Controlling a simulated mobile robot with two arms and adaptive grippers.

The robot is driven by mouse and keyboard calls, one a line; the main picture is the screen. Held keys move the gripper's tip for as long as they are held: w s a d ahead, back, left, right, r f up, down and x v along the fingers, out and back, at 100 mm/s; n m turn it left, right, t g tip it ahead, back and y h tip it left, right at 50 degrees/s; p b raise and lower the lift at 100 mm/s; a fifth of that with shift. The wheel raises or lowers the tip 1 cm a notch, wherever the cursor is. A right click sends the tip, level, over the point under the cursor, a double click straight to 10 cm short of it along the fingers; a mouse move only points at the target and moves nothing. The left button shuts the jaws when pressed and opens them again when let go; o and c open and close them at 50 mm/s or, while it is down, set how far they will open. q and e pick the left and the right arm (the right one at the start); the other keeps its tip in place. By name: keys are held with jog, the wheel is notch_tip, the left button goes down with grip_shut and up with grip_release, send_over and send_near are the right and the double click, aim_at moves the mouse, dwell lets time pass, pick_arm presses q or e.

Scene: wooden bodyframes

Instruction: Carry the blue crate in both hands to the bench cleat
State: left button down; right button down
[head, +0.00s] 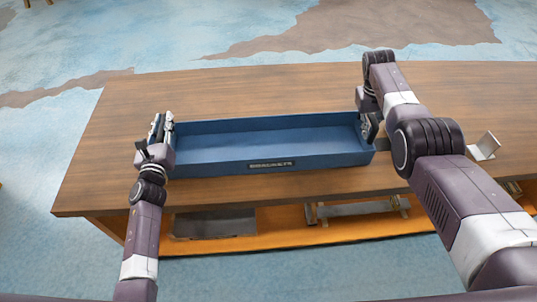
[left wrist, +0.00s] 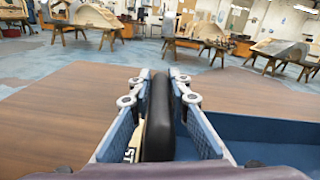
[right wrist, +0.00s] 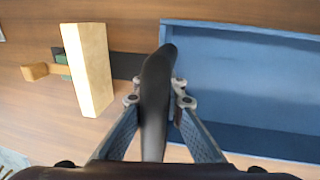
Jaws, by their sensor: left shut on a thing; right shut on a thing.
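The blue crate (head: 270,155) is a long, shallow, open and empty box with a dark label on its front wall, level at the bench's front. I cannot tell whether it touches the bench top. My left gripper (head: 160,128) is shut on the black handle (left wrist: 158,120) at its left end. My right gripper (head: 369,126) is shut on the black handle (right wrist: 156,95) at its right end. A pale block (head: 485,147), possibly the bench cleat, stands on the bench to the right; it also shows in the right wrist view (right wrist: 88,70).
The wooden bench (head: 240,92) is clear behind the crate and to its left. A lower orange shelf (head: 290,238) holds grey metal pieces. A dark strip (right wrist: 125,66) lies between the pale block and the crate. Wooden frames on trestles stand far off in the left wrist view.

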pick_arm(q)
jog(key=c, duration=2.3)
grip_release()
jog(key=shift+w+d+f, duration=0.1)
jog(key=shift+d, duration=0.3)
pick_arm(e)
jog(key=c, duration=2.5)
grip_release()
jog(key=shift+a+f, duration=0.2)
jog(key=shift+f, duration=0.15)
pick_arm(q)
jog(key=o, duration=0.5)
jog(key=shift+a, duration=0.1)
pick_arm(e)
jog(key=o, duration=0.5)
jog(key=shift+r, duration=0.15)
pick_arm(q)
jog(key=shift+a, duration=0.1)
pick_arm(e)
jog(key=shift+d+r, duration=0.1)
pick_arm(q)
jog(key=shift+s, duration=0.25)
